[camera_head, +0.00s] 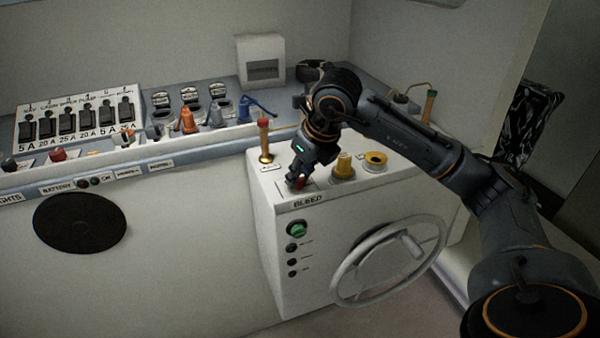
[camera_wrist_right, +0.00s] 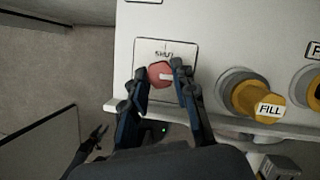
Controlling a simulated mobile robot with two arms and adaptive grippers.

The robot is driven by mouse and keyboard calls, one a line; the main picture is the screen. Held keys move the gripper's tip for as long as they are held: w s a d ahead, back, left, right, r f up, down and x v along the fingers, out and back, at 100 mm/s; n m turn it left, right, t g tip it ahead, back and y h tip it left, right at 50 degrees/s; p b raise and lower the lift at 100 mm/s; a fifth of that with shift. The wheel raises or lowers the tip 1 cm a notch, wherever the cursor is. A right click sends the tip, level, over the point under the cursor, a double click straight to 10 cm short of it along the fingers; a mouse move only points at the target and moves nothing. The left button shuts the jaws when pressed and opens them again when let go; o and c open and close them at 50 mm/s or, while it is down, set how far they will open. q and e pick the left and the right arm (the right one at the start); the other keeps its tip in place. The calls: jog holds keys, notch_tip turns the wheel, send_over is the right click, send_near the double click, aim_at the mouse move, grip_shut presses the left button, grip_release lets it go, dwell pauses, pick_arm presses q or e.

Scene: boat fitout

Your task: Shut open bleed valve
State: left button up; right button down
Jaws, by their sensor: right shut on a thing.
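The bleed valve is a red knob (camera_wrist_right: 160,74) on a white plate marked SHUT, on top of the white console. Its white pointer bar lies sideways in the right wrist view, towards the right finger, while the SHUT word stands above the knob. In the head view the knob (camera_head: 307,183) is partly hidden behind my right gripper (camera_head: 298,185), above the BLEED label. My right gripper (camera_wrist_right: 160,84) is shut on the knob, one finger on each side. A dark claw low in the right wrist view looks like my left gripper (camera_wrist_right: 100,138), empty, its fingertips apart.
Beside the knob stand a yellow FILL valve (camera_head: 343,166) and a yellow ring-topped fitting (camera_head: 375,161). A red-topped lever (camera_head: 264,140) stands to the left. A white wheel (camera_head: 390,262) is on the console front. Breaker switches (camera_head: 75,122) line the left counter.

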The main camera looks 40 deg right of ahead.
jog(key=n+y+b, duration=0.1)
jog(key=n, duration=0.2)
jog(key=shift+d+b, duration=0.1)
jog(key=shift+b, duration=0.3)
jog(key=n, duration=0.1)
jog(key=n+g+y, duration=0.1)
jog(key=n, duration=0.1)
jog(key=shift+w+d+n+b, duration=0.1)
jog(key=shift+w+n+b, duration=0.05)
jog(key=shift+n+b, duration=0.15)
jog(key=n+g+y, duration=0.1)
jog(key=n, duration=0.2)
jog(key=n+g, duration=0.1)
jog(key=n, duration=0.2)
jog(key=shift+w+y, duration=0.15)
jog(key=shift+y, duration=0.25)
jog(key=shift+w+n+g+p, duration=0.15)
jog(key=shift+n+g, duration=0.4)
jog(key=shift+n, duration=0.8)
jog(key=shift+s+n+g+p, duration=0.15)
jog(key=shift+n+g, duration=0.4)
jog(key=shift+n, duration=0.8)
jog(key=shift+w, duration=0.1)
jog(key=c, duration=1.1)
grip_release()
jog(key=shift+o, duration=0.2)
